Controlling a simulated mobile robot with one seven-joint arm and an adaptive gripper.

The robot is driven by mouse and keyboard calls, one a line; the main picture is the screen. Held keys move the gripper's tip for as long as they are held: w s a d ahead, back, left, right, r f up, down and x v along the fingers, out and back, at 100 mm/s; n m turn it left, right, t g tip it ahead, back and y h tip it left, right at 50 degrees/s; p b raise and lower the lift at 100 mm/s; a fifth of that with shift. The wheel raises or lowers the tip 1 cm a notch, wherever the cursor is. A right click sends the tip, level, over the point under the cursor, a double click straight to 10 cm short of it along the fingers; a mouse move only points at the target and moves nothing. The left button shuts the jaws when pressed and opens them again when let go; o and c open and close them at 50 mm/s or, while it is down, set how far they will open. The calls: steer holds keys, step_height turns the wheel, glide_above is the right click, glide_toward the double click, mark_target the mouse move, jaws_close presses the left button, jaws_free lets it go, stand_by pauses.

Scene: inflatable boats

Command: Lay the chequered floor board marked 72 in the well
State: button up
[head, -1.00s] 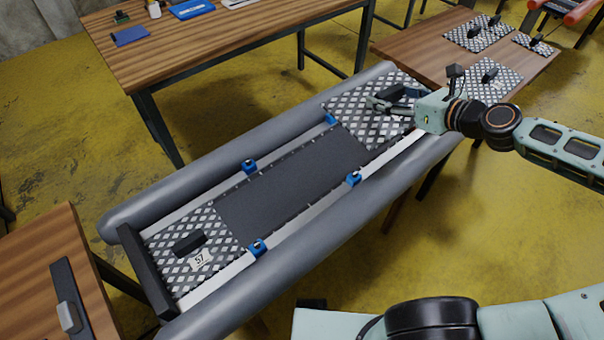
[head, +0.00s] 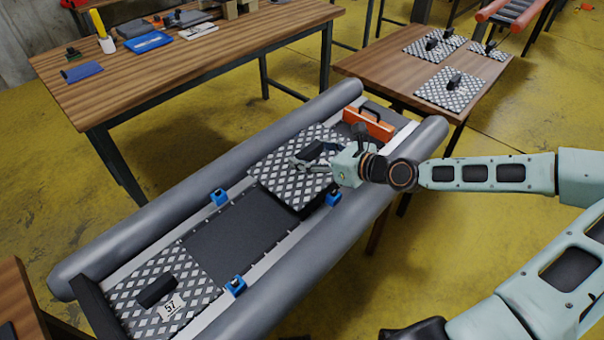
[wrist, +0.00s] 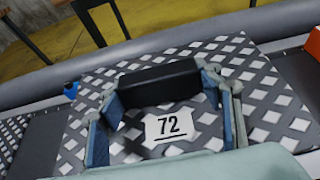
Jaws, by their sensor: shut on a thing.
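My gripper (head: 314,163) is shut on the black handle (wrist: 158,82) of the chequered floor board marked 72 (head: 275,165). Its number label (wrist: 174,127) shows in the wrist view. The board is over the grey inflatable boat, with its near edge overlapping the far end of the dark bare well floor (head: 238,237). It looks a little above the floor, with a dark gap under its near edge; whether any part touches is hidden. The board marked 57 (head: 190,277) lies flat in the near end of the well.
Blue clips (head: 218,196) sit along the well's sides. An orange piece with a black handle (head: 368,124) stands at the boat's far end. Grey side tubes (head: 130,247) flank the well. Several chequered boards (head: 450,89) lie on the right-hand table. Tools lie on the left-hand table (head: 200,63).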

steer(key=shift+a+f+b, duration=0.35)
steer(key=shift+a+f, duration=0.5)
steer(key=shift+f, duration=0.15)
step_height(320, 180, down, 2)
steer(key=shift+a+f+b, duration=0.15)
steer(key=shift+f+b, duration=0.05)
steer(key=shift+b, duration=0.3)
steer(key=shift+f, duration=0.35)
steer(key=shift+f, duration=0.1)
steer(key=shift+f, duration=0.5)
steer(key=o, duration=1.6)
steer(key=shift+s+f, duration=0.15)
steer(key=shift+c, duration=0.2)
